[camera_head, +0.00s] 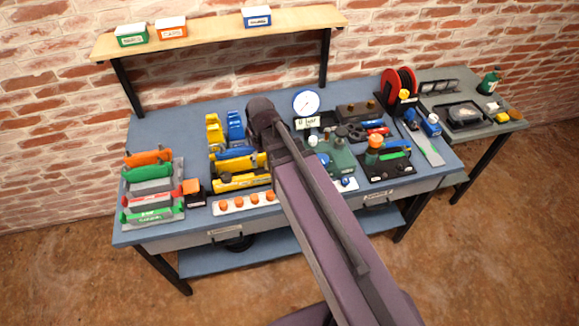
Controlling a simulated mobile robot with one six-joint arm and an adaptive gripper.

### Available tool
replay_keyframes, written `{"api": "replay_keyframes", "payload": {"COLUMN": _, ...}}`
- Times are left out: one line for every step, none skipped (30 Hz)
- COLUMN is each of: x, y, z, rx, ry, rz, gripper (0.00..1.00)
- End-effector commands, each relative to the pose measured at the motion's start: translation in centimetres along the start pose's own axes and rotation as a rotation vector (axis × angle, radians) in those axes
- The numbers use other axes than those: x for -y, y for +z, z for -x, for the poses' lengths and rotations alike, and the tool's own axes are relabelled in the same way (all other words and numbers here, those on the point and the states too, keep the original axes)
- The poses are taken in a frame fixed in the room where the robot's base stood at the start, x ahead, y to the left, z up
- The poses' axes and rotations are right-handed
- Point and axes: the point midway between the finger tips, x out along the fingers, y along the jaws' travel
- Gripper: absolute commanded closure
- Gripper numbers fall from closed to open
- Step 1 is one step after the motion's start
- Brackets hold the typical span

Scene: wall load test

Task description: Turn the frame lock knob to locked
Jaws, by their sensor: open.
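I cannot tell for certain which part is the frame lock knob, and no lock marking is readable. An orange-topped knob (376,142) stands upright on a black base at the right of the blue bench. A green block-like device (332,157) with small round fittings stands left of it, partly behind my arm. My arm rises from the bottom right to a dark joint over the middle of the bench. No gripper fingers show; my gripper is hidden or out of the picture.
The blue bench (165,133) holds a gauge (306,102), red reels (397,86), a row of orange knobs (247,202), and colored racks (150,187) at left. A wooden shelf (215,32) with small boxes stands above. A side table (470,135) adjoins at right. Bare bench shows at back left.

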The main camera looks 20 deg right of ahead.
Motion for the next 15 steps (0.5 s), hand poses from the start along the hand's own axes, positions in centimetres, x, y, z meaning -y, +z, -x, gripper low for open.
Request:
{"api": "replay_keyframes", "payload": {"x": -0.3, "y": 0.9, "z": 0.0, "rx": 0.0, "ry": 0.0, "rz": -0.033, "gripper": 0.06}}
{"api": "replay_keyframes", "payload": {"x": -0.5, "y": 1.3, "z": 0.0, "rx": 0.0, "ry": 0.0, "rz": -0.054, "gripper": 0.06}}
{"api": "replay_keyframes", "payload": {"x": -0.7, "y": 1.8, "z": 0.0, "rx": 0.0, "ry": 0.0, "rz": -0.082, "gripper": 0.06}}
{"api": "replay_keyframes", "payload": {"x": -0.9, "y": 2.2, "z": 0.0, "rx": 0.0, "ry": 0.0, "rz": -0.103, "gripper": 0.06}}
{"api": "replay_keyframes", "payload": {"x": -1.1, "y": 2.6, "z": 0.0, "rx": 0.0, "ry": 0.0, "rz": -0.124, "gripper": 0.06}}
{"api": "replay_keyframes", "payload": {"x": -1.3, "y": 3.1, "z": 0.0, "rx": 0.0, "ry": 0.0, "rz": -0.152, "gripper": 0.06}}
{"api": "replay_keyframes", "payload": {"x": -1.5, "y": 3.4, "z": 0.0, "rx": 0.0, "ry": 0.0, "rz": -0.174, "gripper": 0.06}}
{"api": "replay_keyframes", "payload": {"x": -1.7, "y": 3.8, "z": 0.0, "rx": 0.0, "ry": 0.0, "rz": -0.195, "gripper": 0.06}}
{"api": "replay_keyframes", "payload": {"x": -1.9, "y": 4.3, "z": 0.0, "rx": 0.0, "ry": 0.0, "rz": -0.223, "gripper": 0.06}}
{"api": "replay_keyframes", "payload": {"x": -2.0, "y": 4.7, "z": 0.0, "rx": 0.0, "ry": 0.0, "rz": -0.242, "gripper": 0.06}}
{"api": "replay_keyframes", "payload": {"x": -2.1, "y": 5.0, "z": 0.0, "rx": 0.0, "ry": 0.0, "rz": -0.262, "gripper": 0.06}}
{"api": "replay_keyframes", "payload": {"x": -2.3, "y": 5.5, "z": 0.0, "rx": 0.0, "ry": 0.0, "rz": -0.286, "gripper": 0.06}}
{"api": "replay_keyframes", "payload": {"x": -2.5, "y": 5.8, "z": 0.0, "rx": 0.0, "ry": 0.0, "rz": -0.305, "gripper": 0.06}}
{"api": "replay_keyframes", "payload": {"x": -2.6, "y": 6.0, "z": 0.0, "rx": 0.0, "ry": 0.0, "rz": -0.321, "gripper": 0.06}}
{"api": "replay_keyframes", "payload": {"x": -2.7, "y": 6.4, "z": 0.0, "rx": 0.0, "ry": 0.0, "rz": -0.341, "gripper": 0.06}}
